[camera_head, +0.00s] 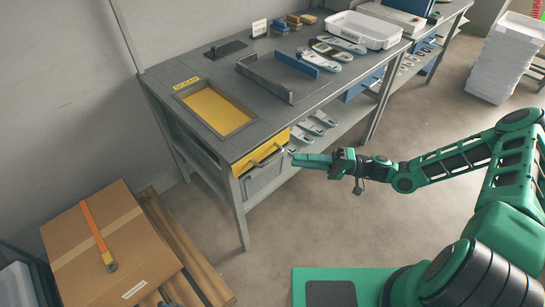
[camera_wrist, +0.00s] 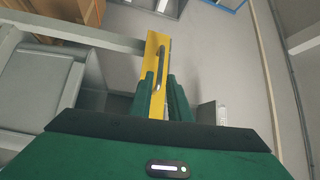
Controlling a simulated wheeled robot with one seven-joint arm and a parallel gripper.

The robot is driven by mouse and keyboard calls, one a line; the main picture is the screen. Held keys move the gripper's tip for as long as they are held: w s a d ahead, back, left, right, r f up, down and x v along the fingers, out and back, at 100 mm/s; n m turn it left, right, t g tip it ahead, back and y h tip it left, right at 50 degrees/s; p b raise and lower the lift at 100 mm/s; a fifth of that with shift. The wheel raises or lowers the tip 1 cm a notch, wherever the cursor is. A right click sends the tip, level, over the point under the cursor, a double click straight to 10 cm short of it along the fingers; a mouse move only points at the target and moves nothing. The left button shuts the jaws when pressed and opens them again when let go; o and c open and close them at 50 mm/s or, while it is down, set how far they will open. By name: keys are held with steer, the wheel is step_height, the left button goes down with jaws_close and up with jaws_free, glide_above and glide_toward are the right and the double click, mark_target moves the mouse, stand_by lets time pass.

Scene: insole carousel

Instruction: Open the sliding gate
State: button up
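The yellow panel with a grey bar handle (camera_head: 263,157), which I take for the sliding gate, is at the front end of the workbench, beside the opening labelled SCRAP. In the wrist view the yellow panel (camera_wrist: 152,48) is seen edge-on, with its curved handle (camera_wrist: 161,66) on its right side. My gripper (camera_head: 292,158) is just to the right of the handle, pointing at it. In the wrist view my gripper (camera_wrist: 161,76) has its two green fingers apart, with the panel and the handle's near end showing between them. Whether a finger touches the handle is unclear.
The scrap opening (camera_head: 215,108) is recessed in the bench top (camera_head: 250,55). Insoles (camera_head: 331,49), a low fence (camera_head: 263,82) and a white tray (camera_head: 364,29) are farther back. A cardboard box (camera_head: 112,250) stands on a pallet at lower left. The floor before the bench is clear.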

mark_target(272, 158)
steer(key=a, duration=0.3)
steer(key=a+r, duration=0.1)
steer(key=a, duration=0.5)
steer(key=shift+s+a+r, duration=0.1)
steer(key=shift+a+r, duration=0.05)
steer(key=shift+a, duration=0.05)
steer(key=shift+c, duration=0.7)
jaws_close()
